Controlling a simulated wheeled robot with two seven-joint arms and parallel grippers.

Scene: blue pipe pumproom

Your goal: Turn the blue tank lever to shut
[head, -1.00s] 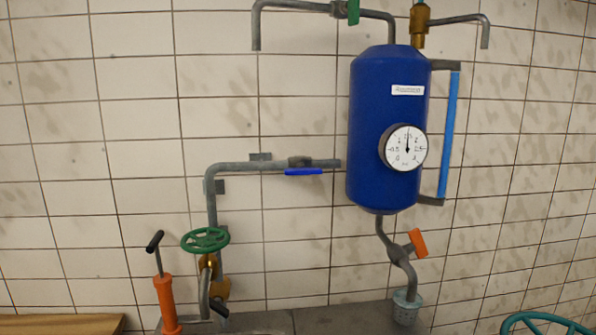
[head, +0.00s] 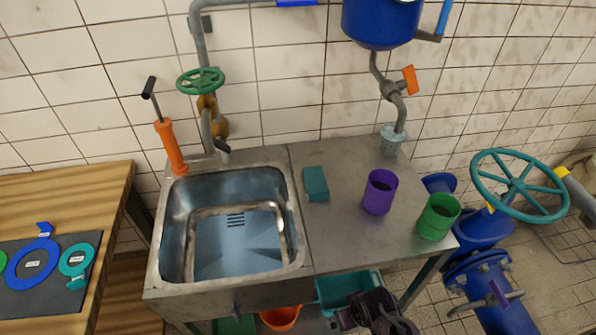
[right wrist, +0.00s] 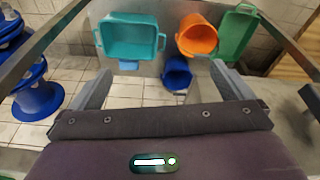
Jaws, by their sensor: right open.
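The blue lever (head: 297,2) is cut by the top edge of the head view, on the grey pipe (head: 198,40) left of the blue tank. Only its lower edge shows, so its angle is unclear. The blue tank (head: 382,22) shows only its lower part. An orange lever (head: 410,79) sits on the pipe below the tank. My right gripper (head: 375,312) is low at the front of the sink bench, far below the blue lever. Its fingers (right wrist: 163,85) stand apart and empty in the right wrist view. My left gripper is not in view.
A steel bench with a sink (head: 235,230) holds a purple cup (head: 379,193), a green cup (head: 438,217) and a teal block (head: 316,184). Below are a teal bin (right wrist: 130,37) and an orange bucket (right wrist: 197,36). A large teal handwheel (head: 519,184) stands right.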

